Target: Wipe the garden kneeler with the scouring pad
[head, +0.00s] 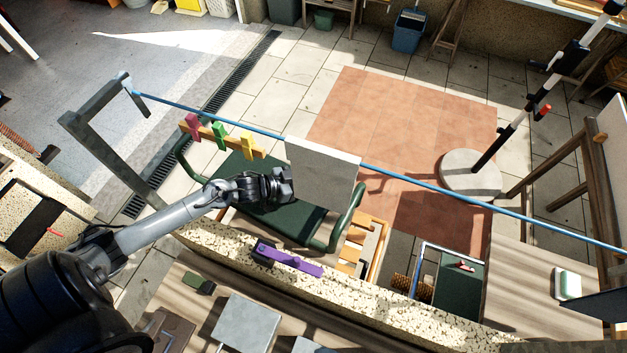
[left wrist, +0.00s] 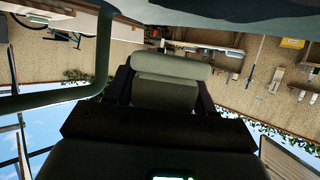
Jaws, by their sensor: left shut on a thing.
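The garden kneeler (head: 297,217) has a dark green pad and rounded green tube handles. It stands just behind the speckled low wall. My left gripper (head: 284,186) is over its pad, near the hanging pale sheet. In the left wrist view the gripper (left wrist: 170,88) is shut on a grey-green block, which looks like the scouring pad (left wrist: 172,72). The kneeler's tube handle (left wrist: 50,99) and dark surface (left wrist: 225,18) show close by in that view. The head view hides the held pad, and I cannot tell whether it touches the kneeler. My right gripper is not in view.
A blue line (head: 430,186) crosses the scene, with a pale sheet (head: 325,170) at it. Coloured pegs (head: 219,132) sit on a wooden bar. A purple object (head: 290,259) lies on the speckled wall (head: 390,300). A pale green-and-white block (head: 567,285) lies on the right bench.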

